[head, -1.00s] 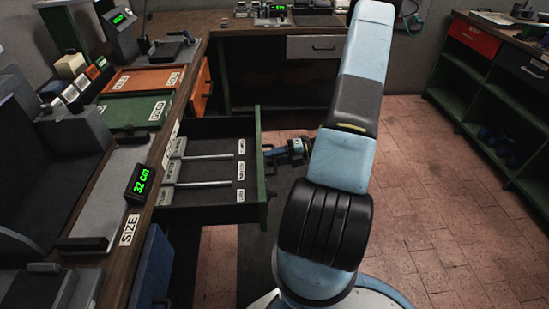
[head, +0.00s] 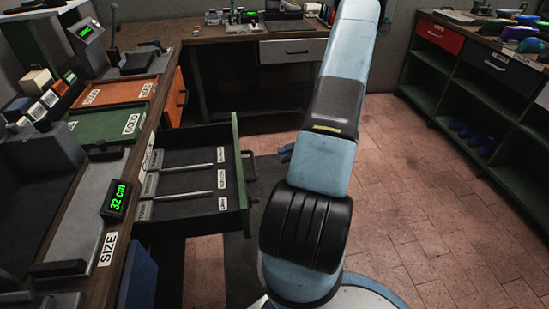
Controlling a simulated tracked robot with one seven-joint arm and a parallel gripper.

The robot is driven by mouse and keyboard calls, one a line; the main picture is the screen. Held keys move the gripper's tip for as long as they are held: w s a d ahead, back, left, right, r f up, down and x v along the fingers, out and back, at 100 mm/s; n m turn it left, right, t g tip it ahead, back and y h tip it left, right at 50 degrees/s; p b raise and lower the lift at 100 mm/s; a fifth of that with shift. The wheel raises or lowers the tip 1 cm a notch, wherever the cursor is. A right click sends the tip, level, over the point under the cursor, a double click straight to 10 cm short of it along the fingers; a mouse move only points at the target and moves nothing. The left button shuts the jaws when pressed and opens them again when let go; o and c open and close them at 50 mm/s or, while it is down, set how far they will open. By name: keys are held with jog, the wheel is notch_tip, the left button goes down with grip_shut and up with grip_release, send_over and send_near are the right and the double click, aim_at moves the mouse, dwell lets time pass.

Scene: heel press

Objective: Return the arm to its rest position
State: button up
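My arm (head: 322,160) stands upright in the middle of the head view, with pale blue links and black joints. My gripper is mostly hidden behind the arm. Only a small blue part of the wrist end shows at the arm's left edge, apart from the drawer handle. I cannot see the fingertips. The open green drawer (head: 244,190) is to the left of the arm, with its handle (head: 250,166) on its front. Two thin metal rods (head: 187,194) lie in labelled slots inside it.
The workbench on the left carries a display reading 32 cm (head: 116,201), a green tray (head: 103,122) and an orange tray (head: 118,92). A back bench (head: 220,35) and a right shelf unit (head: 500,110) frame the room. The tiled floor (head: 420,220) at right is clear.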

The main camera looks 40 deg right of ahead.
jog(key=shift+v, duration=0.8)
jog(key=w+a+r+n+g+h, duration=0.1)
jog(key=a+r+n+g+h, duration=0.25)
jog(key=a+r+n, duration=0.55)
jog(key=w+a+r+n+g+h, duration=0.1)
jog(key=a+r+n+g+h, duration=0.3)
jog(key=r+n, duration=0.75)
jog(key=s+a+r+n+t+h, duration=0.3)
jog(key=s+a+r+n, duration=0.3)
jog(key=r+n, duration=0.3)
jog(key=s+a+r+n+t+h, duration=0.3)
jog(key=s+a+r+n, duration=0.3)
jog(key=r+n, duration=0.3)
jog(key=n, duration=0.3)
jog(key=shift+a, duration=0.3)
jog(key=shift+r, duration=0.15)
